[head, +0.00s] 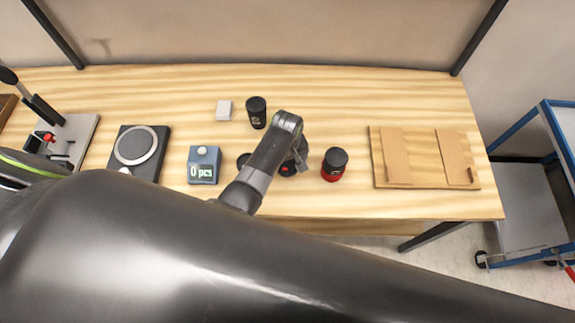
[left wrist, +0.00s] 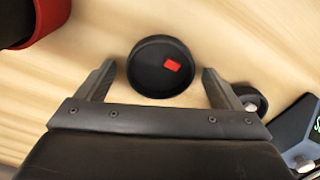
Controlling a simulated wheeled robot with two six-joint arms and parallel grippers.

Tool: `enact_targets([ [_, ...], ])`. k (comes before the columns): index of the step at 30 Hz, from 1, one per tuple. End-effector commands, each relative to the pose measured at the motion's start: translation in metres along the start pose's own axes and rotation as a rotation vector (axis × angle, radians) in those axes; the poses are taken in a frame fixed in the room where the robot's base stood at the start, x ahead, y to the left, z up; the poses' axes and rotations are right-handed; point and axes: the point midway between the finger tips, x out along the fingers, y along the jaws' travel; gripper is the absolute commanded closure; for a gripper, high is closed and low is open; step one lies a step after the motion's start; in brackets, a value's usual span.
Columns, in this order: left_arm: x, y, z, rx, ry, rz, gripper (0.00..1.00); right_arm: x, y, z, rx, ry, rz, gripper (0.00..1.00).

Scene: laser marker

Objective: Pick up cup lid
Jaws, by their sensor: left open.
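The cup lid, a round black disc with a small red mark, lies on the wooden table, seen from above in the left wrist view (left wrist: 150,78). In the head view the lid (head: 287,171) is partly hidden by my left arm. My left gripper (left wrist: 158,70) is open, with one finger on each side of the lid and gaps to both. In the head view my left gripper (head: 297,163) is over the lid. Whether the fingertips reach down to the lid's height I cannot tell. My right gripper is not in view.
A red cup with a black top (head: 334,165) stands close right of the lid. A dark round object (head: 243,160) and a counter box (head: 204,165) are to the left. A black cup (head: 257,112) stands behind. A wooden board (head: 423,181) lies at right.

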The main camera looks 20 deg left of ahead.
Motion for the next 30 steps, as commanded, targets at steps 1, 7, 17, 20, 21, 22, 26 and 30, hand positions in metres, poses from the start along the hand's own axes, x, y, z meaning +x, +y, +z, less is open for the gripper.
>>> enact_targets([
  [1,0.000,0.000,0.000,0.000,0.000,0.000,0.12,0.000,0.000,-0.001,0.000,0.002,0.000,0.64],
  [7,0.000,0.000,0.000,0.000,0.000,0.000,0.36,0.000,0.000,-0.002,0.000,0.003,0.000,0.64],
  [17,-0.001,0.000,0.000,0.000,0.000,0.000,0.59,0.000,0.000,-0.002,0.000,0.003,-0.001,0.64],
  [20,-0.002,0.000,0.000,0.000,0.000,0.000,0.59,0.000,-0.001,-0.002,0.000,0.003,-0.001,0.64],
  [21,-0.004,0.001,0.000,0.000,0.001,0.001,0.59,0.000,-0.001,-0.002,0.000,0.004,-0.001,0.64],
  [22,-0.005,0.001,0.000,0.000,0.001,0.001,0.59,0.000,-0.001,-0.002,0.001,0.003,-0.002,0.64],
  [26,-0.019,0.001,-0.001,0.001,0.003,0.003,0.59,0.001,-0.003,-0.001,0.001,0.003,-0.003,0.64],
  [30,-0.042,0.002,-0.001,0.001,0.004,0.004,0.59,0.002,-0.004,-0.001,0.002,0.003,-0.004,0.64],
])
